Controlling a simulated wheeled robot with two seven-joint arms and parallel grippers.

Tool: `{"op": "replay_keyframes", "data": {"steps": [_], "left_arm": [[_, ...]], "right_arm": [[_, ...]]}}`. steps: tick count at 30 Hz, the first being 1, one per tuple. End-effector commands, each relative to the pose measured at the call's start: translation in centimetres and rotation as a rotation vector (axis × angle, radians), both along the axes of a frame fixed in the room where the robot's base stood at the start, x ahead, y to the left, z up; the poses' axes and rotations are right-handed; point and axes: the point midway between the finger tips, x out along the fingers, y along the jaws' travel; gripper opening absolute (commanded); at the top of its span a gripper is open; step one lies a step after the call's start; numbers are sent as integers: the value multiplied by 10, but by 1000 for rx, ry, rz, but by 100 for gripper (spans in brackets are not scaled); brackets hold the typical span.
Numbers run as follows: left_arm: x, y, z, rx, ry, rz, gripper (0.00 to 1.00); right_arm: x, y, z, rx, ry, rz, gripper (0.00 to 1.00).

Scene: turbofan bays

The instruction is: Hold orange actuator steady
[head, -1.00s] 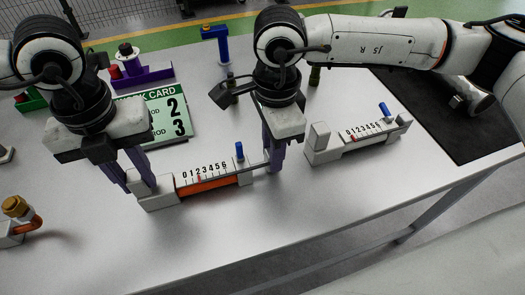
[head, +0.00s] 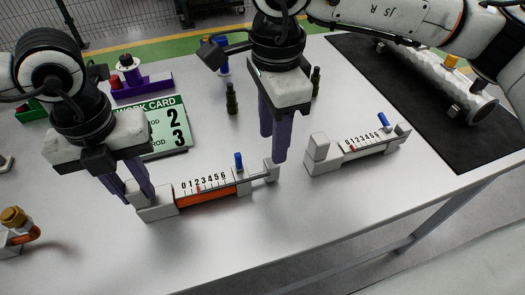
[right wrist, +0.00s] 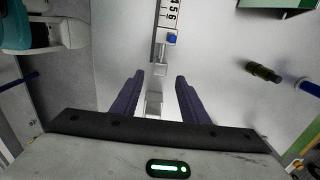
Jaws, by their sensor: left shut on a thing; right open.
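The orange actuator (head: 207,199) lies on the table, with a 0–6 scale, a red mark near 2 and a blue lever (head: 238,161). Its rod runs right to a pale end block (head: 273,174). My left gripper (head: 141,197) is shut on the pale block at its left end; the fingers partly hide that block. My right gripper (head: 274,148) is open and empty above the rod end. In the right wrist view, the rod end block (right wrist: 153,105) shows between the spread fingers (right wrist: 158,98), with the blue lever (right wrist: 172,40) beyond.
A second actuator (head: 350,152) with its own scale and blue lever stands to the right. A green work card (head: 170,125) showing 2 and 3 lies behind. Dark green bottle-like items (head: 232,98) stand at the back. A black mat (head: 450,120) holds a white cylinder (head: 440,85).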

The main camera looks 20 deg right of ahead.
Motion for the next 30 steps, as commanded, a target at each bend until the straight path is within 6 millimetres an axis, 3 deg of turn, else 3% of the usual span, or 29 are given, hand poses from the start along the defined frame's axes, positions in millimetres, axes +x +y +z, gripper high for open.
{"op": "replay_keyframes", "data": {"steps": [3, 7, 21, 22, 25, 30], "left_arm": [[0, -1, 1, -2, -1, -1, 0], [0, -1, 1, -2, -1, -1, 0], [0, -1, 1, -2, -1, -2, 0], [0, -1, 1, -2, -1, -2, 28], [0, -1, 1, -2, -1, -1, 45], [0, 0, 0, -1, 0, -1, 45]], "right_arm": [[1, 0, 22, 0, -2, -1, 41], [0, 0, 36, -1, 0, -1, 41], [0, 0, 42, -1, 1, 0, 41], [0, 0, 42, -1, 1, 0, 41], [0, 0, 41, -1, 1, 0, 41], [0, 0, 41, -1, 1, 0, 41]]}}
